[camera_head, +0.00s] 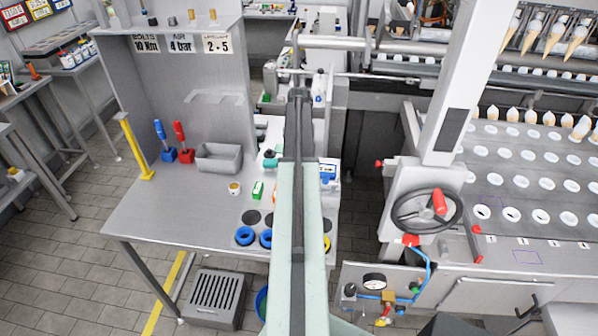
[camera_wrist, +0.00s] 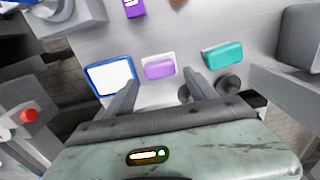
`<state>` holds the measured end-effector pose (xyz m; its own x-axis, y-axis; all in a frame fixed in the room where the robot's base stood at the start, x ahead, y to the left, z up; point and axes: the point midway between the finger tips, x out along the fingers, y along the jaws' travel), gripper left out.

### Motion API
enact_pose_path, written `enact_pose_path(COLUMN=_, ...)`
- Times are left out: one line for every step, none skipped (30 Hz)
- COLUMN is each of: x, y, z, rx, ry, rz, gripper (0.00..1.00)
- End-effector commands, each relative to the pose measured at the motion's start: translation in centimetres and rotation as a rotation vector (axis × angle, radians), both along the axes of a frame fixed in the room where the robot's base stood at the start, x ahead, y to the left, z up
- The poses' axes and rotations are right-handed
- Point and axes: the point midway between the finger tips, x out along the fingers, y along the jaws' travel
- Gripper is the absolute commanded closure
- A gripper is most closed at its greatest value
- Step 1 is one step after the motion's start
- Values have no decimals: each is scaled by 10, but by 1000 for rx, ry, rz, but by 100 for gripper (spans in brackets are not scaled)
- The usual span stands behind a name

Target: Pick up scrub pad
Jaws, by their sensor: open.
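In the wrist view, a lilac pad-like block (camera_wrist: 159,67) with a pale edge lies on a grey metal surface (camera_wrist: 190,40). It sits just beyond and between the fingertips of my gripper (camera_wrist: 162,82), which is open with nothing between its fingers. A teal block (camera_wrist: 222,54) of similar shape lies to the right of the fingers. I cannot tell for certain which of the two is the scrub pad. In the head view my arm covers part of the workbench (camera_head: 165,215), and the lilac block is not visible there.
A white item with a blue frame (camera_wrist: 110,77) lies left of the lilac block. Dark round knobs (camera_wrist: 229,84) stand near the right finger. A handwheel machine (camera_head: 427,210) stands right.

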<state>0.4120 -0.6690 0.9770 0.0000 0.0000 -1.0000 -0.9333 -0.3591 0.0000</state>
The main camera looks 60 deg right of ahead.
Motion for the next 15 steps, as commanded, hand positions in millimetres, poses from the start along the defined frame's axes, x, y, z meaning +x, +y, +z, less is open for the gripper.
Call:
enact_pose_path(x=0, y=0, z=-12, rx=0, ry=0, rz=1, gripper=35)
enact_pose_path(x=0, y=0, z=-13, rx=0, ry=0, rz=1, gripper=35)
enact_pose_path(x=0, y=0, z=-12, rx=0, ry=0, rz=1, gripper=35)
enact_pose_path(x=0, y=0, z=-11, rx=0, ry=0, rz=1, gripper=35)
enact_pose_path(x=0, y=0, z=-11, rx=0, ry=0, rz=1, gripper=35)
enact_pose_path(x=0, y=0, z=-13, rx=0, ry=0, rz=1, gripper=35)
enact_pose_path(x=0, y=0, z=-16, rx=0, ry=0, rz=1, gripper=35)
enact_pose_path(x=0, y=0, z=-20, rx=0, ry=0, rz=1, gripper=35)
enact_pose_path(x=0, y=0, z=-26, rx=0, ry=0, rz=1, gripper=35)
enact_pose_path(x=0, y=0, z=-31, rx=0, ry=0, rz=1, gripper=35)
enact_pose_path(x=0, y=0, z=-37, rx=0, ry=0, rz=2, gripper=35)
enact_pose_path(x=-1, y=0, z=-45, rx=0, ry=0, rz=2, gripper=35)
enact_pose_path(x=-1, y=0, z=-50, rx=0, ry=0, rz=2, gripper=35)
enact_pose_path(x=-1, y=0, z=-55, rx=0, ry=0, rz=2, gripper=35)
enact_pose_path(x=-1, y=0, z=-61, rx=0, ry=0, rz=2, gripper=35)
